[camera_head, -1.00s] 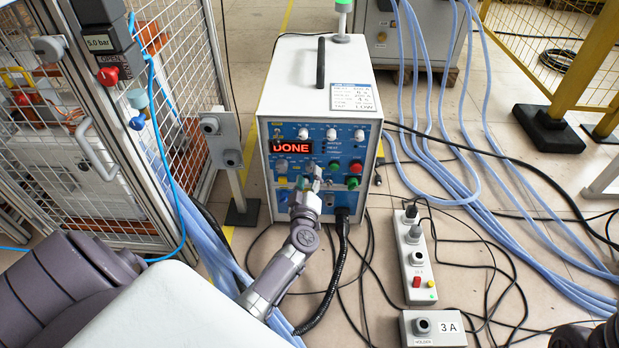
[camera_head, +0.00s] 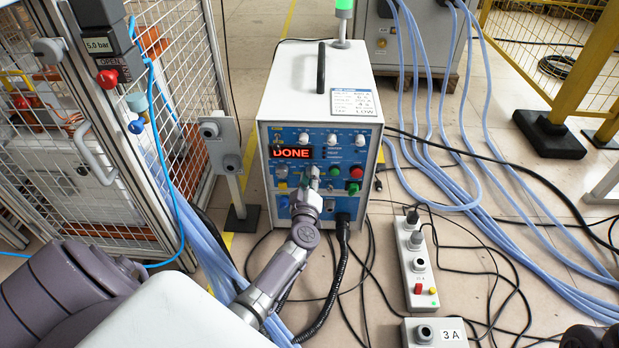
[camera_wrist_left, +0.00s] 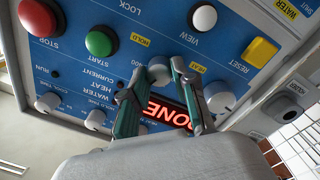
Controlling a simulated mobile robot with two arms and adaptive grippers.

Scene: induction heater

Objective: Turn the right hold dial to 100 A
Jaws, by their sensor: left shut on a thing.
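The control panel (camera_head: 346,143) is the blue front of a white heater cabinet. In the left wrist view it appears upside down. My left gripper (camera_wrist_left: 160,76) is shut on this dial, one teal-and-grey finger on each side. In the camera_head view my left gripper (camera_head: 312,180) is at the panel's middle and mostly hides the dial. The red display (camera_head: 291,152) reads DONE.
Close to the held dial are another grey dial (camera_wrist_left: 219,97) near the HEAT label, a white button (camera_wrist_left: 203,18), a green button (camera_wrist_left: 101,41) and a red button (camera_wrist_left: 37,17). A wire cage (camera_head: 190,120) stands at the left. Blue hoses and black cables lie on the floor.

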